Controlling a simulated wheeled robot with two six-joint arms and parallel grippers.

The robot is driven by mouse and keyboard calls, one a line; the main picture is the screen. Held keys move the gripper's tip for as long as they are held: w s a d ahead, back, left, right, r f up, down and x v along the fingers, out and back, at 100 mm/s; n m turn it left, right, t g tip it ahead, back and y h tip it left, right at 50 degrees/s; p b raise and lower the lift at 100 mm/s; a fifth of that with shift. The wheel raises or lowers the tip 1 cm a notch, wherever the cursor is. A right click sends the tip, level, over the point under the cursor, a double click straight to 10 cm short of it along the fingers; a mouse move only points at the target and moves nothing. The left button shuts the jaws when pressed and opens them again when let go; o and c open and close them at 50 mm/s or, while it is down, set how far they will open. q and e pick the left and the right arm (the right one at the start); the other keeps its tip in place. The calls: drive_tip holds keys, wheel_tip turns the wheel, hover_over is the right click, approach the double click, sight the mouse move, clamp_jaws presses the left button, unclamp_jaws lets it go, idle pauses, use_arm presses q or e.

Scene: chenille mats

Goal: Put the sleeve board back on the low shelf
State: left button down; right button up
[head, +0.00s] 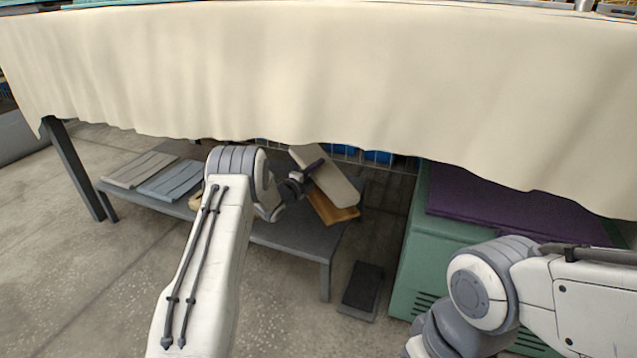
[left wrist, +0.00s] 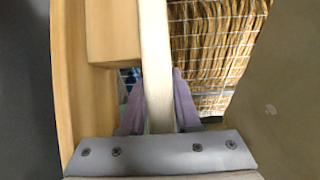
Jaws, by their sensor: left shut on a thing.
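The sleeve board has a pale padded top (head: 338,186) and an orange-brown wooden base (head: 333,209). It is tilted above the right end of the low grey shelf (head: 290,236), under the hanging cloth. I cannot tell whether it touches the shelf. My left gripper (head: 312,168) reaches it from the left. In the left wrist view my left gripper (left wrist: 158,108) is shut on a pale strip of the sleeve board (left wrist: 155,55), with wood to the left and a beige surface to the right. My right arm shows at the lower right; its gripper is out of view.
Folded beige cloth (head: 139,169) and blue-grey cloth (head: 174,180) lie on the shelf's left part. The cream cloth (head: 320,75) hangs low over the shelf. A green cabinet (head: 412,245) with purple cloth (head: 500,205) stands right. A dark flat thing (head: 363,287) lies on the floor.

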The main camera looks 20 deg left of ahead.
use_arm(q)
wheel_tip(320, 180, down, 4)
drive_tip(key=b, duration=0.2)
drive_tip(key=shift+w+d+r+b, duration=0.1)
drive_tip(key=shift+d+r+b, duration=0.1)
drive_tip(key=shift+b, duration=0.1)
drive_tip(key=shift+r, duration=0.1)
drive_tip(key=c, duration=0.6)
unclamp_jaws()
drive_tip(key=shift+f, duration=0.35)
